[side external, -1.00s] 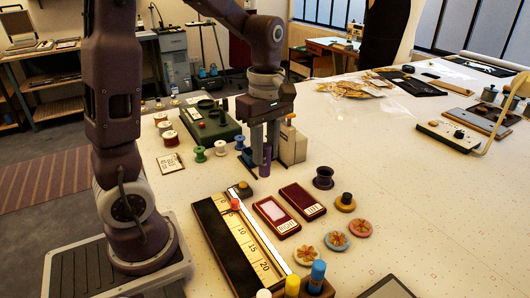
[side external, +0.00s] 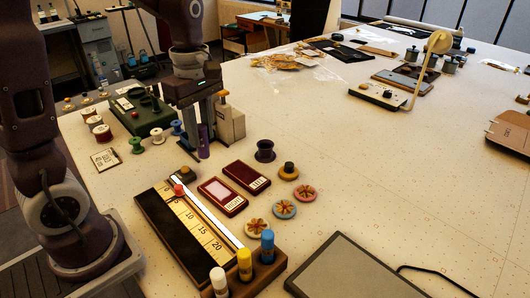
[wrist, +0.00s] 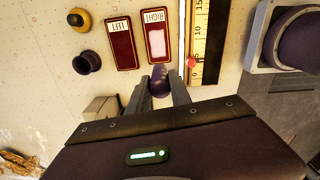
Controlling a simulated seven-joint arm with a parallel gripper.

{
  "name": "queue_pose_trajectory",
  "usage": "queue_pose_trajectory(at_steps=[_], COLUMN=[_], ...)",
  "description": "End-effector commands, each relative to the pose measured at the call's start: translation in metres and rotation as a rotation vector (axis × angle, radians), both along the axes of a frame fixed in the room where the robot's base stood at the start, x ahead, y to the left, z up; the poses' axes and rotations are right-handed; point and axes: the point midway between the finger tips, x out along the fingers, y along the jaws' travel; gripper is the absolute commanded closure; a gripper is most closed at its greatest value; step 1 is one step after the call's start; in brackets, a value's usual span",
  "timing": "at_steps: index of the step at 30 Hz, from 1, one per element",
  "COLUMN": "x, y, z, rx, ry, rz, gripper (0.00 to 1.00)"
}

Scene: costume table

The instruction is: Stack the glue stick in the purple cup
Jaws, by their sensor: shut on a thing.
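My gripper (side external: 202,149) is shut on a purple glue stick (side external: 203,143), which stands upright between the fingers. In the wrist view the rounded end of the glue stick (wrist: 159,88) shows between the two fingertips. Whether its lower end touches the table is hard to tell. The dark purple cup (side external: 265,151) stands upright on the table to the right of my gripper, apart from it. In the wrist view the cup (wrist: 87,63) is at the upper left, and its mouth looks empty.
Two red cases marked LEFT (side external: 246,176) and RIGHT (side external: 222,196) lie near the cup. A pale box (side external: 231,125) stands close behind my gripper. Thread spools (side external: 137,145) are to the left. A ruler tray (side external: 190,222) and a wooden holder (side external: 270,276) with coloured sticks are in front.

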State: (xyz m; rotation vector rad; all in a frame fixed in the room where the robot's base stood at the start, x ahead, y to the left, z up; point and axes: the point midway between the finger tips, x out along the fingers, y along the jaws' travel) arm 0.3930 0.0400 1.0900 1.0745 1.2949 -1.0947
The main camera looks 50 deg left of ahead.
Motion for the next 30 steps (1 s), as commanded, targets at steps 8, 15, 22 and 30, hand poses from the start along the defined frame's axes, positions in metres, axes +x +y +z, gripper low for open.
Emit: queue_pose_trajectory(at_steps=[8,15,22,30], x=[0.000,0.020,0.111,0.179], y=[0.000,0.003,0.008,-0.002], z=[0.000,0.004,0.015,0.015], rx=[0.000,0.001,-0.002,-0.007], ry=[0.000,-0.003,-0.008,-0.014], rz=[0.000,0.006,0.023,0.005], gripper=[1.00,1.00,1.00,1.00])
